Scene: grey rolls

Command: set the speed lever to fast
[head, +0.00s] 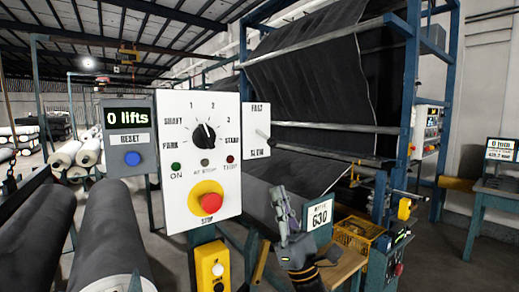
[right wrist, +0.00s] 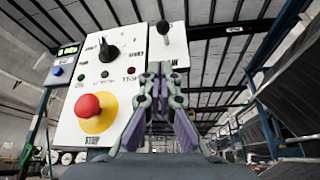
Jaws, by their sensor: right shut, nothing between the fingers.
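The speed lever (head: 263,134) is a short lever on a narrow white plate (head: 257,165), with FAST printed at the top and SLOW at the bottom. It sits about midway between the two words. In the right wrist view the lever's dark knob (right wrist: 163,28) shows near the top of the plate. My right gripper (head: 280,196) is below and slightly right of the plate, pointing up, apart from the lever. In the right wrist view its fingers (right wrist: 160,75) are together and empty, below the lever. My left gripper is out of view.
Left of the lever is a white control panel (head: 184,205) with a black dial (head: 205,135) and a red stop button (head: 211,202). A lift counter box (head: 128,130) stands further left. A 630 sign (head: 319,213) and a yellow crate (head: 357,233) are right of the gripper.

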